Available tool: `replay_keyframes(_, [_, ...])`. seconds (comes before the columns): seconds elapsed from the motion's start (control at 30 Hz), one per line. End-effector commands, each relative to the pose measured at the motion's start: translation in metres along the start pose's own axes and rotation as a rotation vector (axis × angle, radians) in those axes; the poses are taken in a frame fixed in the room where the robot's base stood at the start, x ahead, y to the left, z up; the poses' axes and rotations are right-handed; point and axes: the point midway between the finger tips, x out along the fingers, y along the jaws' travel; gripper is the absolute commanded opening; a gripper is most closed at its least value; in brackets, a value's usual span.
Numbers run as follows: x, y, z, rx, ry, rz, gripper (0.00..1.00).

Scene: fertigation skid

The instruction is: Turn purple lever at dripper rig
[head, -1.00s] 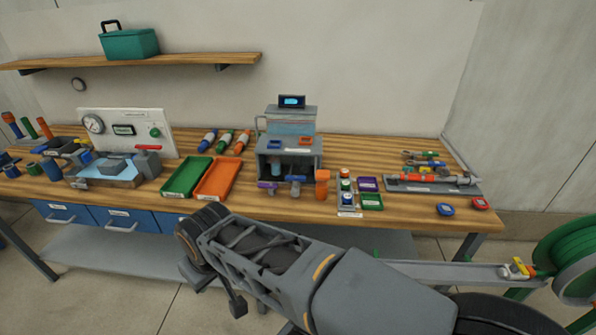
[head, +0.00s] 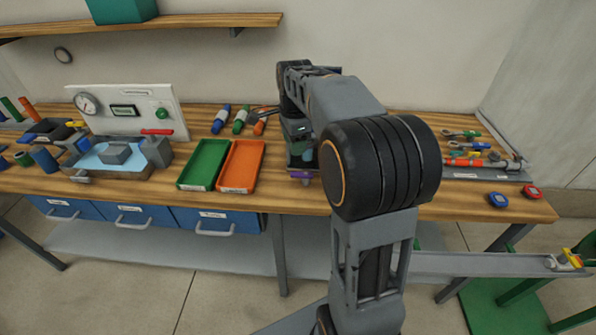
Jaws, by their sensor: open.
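The purple lever (head: 300,175) shows at the front lower left of the dripper rig (head: 301,158), just right of the orange tray. Most of the rig, with its other levers, is hidden behind my raised arm.
A green tray (head: 207,164) and an orange tray (head: 242,166) lie left of the rig. Coloured bottles (head: 221,118) lie behind them. A gauge panel (head: 128,112) stands at left. Blue (head: 498,200) and red (head: 533,192) items lie at the right table edge.

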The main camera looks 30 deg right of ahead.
Motion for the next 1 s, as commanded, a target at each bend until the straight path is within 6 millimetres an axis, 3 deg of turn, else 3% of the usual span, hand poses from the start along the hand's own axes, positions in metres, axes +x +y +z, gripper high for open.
replay_keyframes(0.1, [0.009, -0.023, -0.015, 0.216, 0.002, 0.034, 0.47])
replay_keyframes(0.3, [0.020, -0.038, -0.024, 0.394, 0.007, 0.059, 0.47])
replay_keyframes(1.0, [0.134, -0.032, -0.023, 0.412, 0.008, 0.063, 0.47])
